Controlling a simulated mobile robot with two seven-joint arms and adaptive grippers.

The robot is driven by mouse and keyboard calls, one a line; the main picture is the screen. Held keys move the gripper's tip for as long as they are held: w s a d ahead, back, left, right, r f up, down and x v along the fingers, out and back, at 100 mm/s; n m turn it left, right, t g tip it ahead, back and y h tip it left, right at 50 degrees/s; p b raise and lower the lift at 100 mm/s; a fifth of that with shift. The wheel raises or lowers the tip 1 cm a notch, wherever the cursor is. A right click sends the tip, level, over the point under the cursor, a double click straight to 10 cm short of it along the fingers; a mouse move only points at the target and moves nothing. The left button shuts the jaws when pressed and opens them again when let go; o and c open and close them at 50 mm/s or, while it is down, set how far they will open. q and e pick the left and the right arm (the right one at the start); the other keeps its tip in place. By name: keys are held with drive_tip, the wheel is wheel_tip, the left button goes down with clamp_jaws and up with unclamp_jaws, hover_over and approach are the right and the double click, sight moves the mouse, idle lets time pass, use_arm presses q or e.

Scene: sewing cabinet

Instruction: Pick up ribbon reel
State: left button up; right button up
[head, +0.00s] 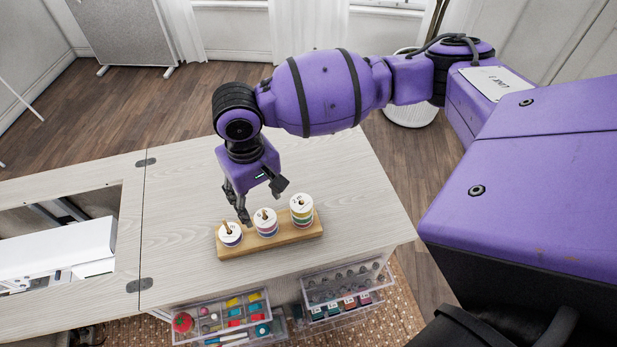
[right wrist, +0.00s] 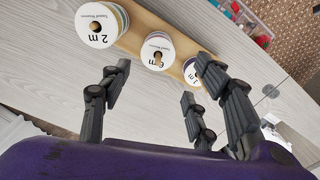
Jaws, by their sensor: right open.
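Three ribbon reels with white round tops sit in a row on a wooden peg stand (head: 295,236): the left reel (head: 229,234), the middle reel (head: 265,222) and the taller right reel (head: 302,209), which has yellow-green and blue bands. In the right wrist view, the tallest reel (right wrist: 98,24) reads "2 m", the middle reel (right wrist: 157,50) shows its peg, and the third reel (right wrist: 191,71) is partly hidden by a finger. My right gripper (head: 262,203) is open and empty just behind the row, fingers pointing down; its fingers also show in the wrist view (right wrist: 160,82). My left gripper is out of view.
The stand rests on a pale wood cabinet top (head: 185,200). Clear drawers with sewing supplies (head: 230,318) and with spools and small parts (head: 345,290) stick out below the front edge. A white machine (head: 60,250) lies in the recess at left. The top around the stand is clear.

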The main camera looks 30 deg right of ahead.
sight(266, 214)
drive_tip(key=f, duration=0.5)
drive_tip(key=d+f, duration=0.1)
drive_tip(key=f, duration=0.1)
drive_tip(key=shift+s+f+b, duration=0.15)
drive_tip(key=shift+f+b, duration=0.05)
drive_tip(key=shift+b, duration=0.1)
drive_tip(key=shift+a+r, duration=0.1)
drive_tip(key=c, duration=1)
